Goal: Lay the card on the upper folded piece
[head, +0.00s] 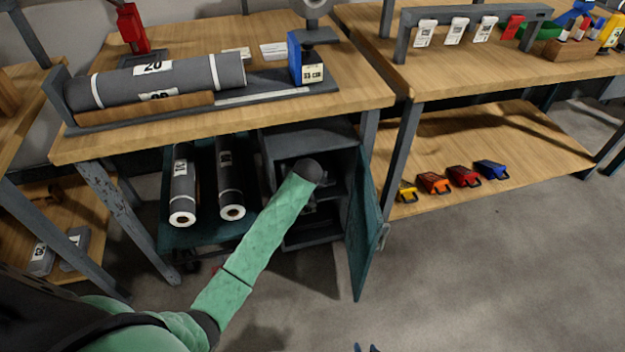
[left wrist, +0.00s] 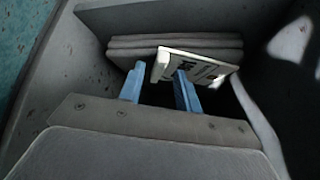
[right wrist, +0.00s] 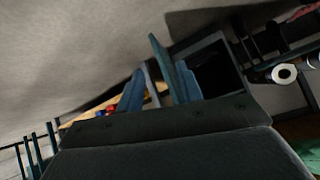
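The white card (left wrist: 200,63) with dark print shows in the left wrist view, tilted, at the front of the grey folded pieces (left wrist: 128,44). These are stacked inside the grey cabinet. The card overlaps the stack's right part; I cannot tell whether it rests on the upper piece. My left gripper (left wrist: 160,82) has its blue fingers apart. The right finger crosses in front of the card, and the card's left end lies between the fingertips. In the head view my left forearm hides this gripper. My right gripper (right wrist: 158,82) is open and empty, low over the floor.
The cabinet's teal door (head: 366,235) stands open to the right. Grey rolls (head: 183,185) lie on a teal shelf left of the cabinet. A bench (head: 360,85) with a long roll is above. Coloured bins (head: 463,176) stand on the right lower shelf. The floor at right is clear.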

